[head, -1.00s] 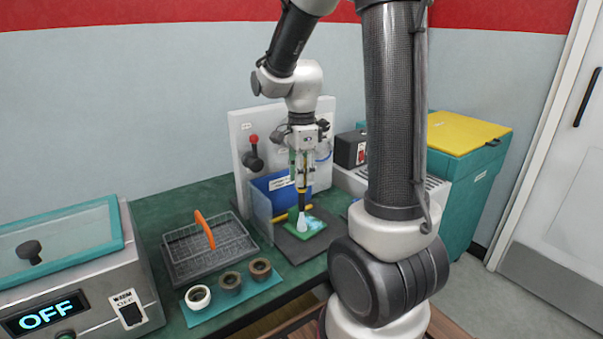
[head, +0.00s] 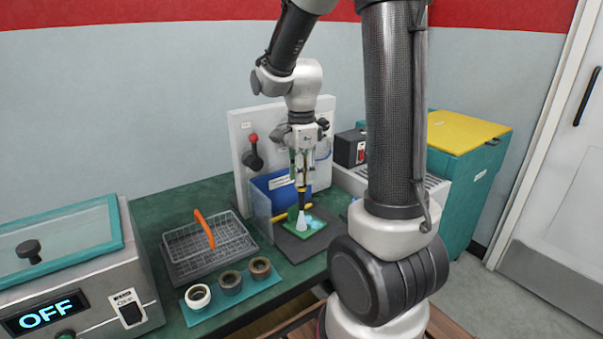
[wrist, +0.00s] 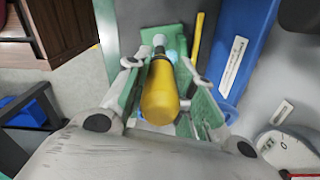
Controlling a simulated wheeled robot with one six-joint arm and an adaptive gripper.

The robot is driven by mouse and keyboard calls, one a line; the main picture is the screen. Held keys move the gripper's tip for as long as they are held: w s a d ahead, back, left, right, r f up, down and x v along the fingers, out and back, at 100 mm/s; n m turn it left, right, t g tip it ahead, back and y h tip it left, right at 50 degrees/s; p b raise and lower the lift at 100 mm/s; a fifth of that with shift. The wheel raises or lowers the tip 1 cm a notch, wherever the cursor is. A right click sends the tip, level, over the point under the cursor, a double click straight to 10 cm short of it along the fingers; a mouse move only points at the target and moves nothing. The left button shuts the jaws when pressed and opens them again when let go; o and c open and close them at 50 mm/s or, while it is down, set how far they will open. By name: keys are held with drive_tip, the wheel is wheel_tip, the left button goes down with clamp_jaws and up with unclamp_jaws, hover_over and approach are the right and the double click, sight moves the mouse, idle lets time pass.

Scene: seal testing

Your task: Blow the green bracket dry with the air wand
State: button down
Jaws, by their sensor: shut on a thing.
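My gripper (head: 302,175) is shut on the air wand (wrist: 160,92), a yellow-bodied tool with a black collar and a pale nozzle tip. The wand points down in the head view, its nozzle just over the green bracket (head: 317,224). A pale, bluish-white patch shows beside the nozzle, over the bracket. The bracket lies on a dark grey mat (head: 288,243) in front of a blue bin; in the wrist view it is partly hidden behind the wand. I cannot tell whether the nozzle touches it.
A yellow bar (wrist: 196,38) lies beside the blue bin (head: 272,188). To the left are a wire basket (head: 185,247) with an orange handle and several rings on a teal mat (head: 262,287). A machine reading OFF (head: 85,285) stands at far left. A white panel stands behind.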

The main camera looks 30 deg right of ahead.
drive_tip(key=shift+d, duration=0.25)
drive_tip(key=shift+w+d, duration=0.2)
drive_tip(key=shift+d, duration=0.7)
drive_tip(key=shift+w+d, duration=0.2)
drive_tip(key=shift+d, duration=0.65)
drive_tip(key=shift+r, duration=0.1)
idle(0.6)
drive_tip(key=shift+r, duration=2.45)
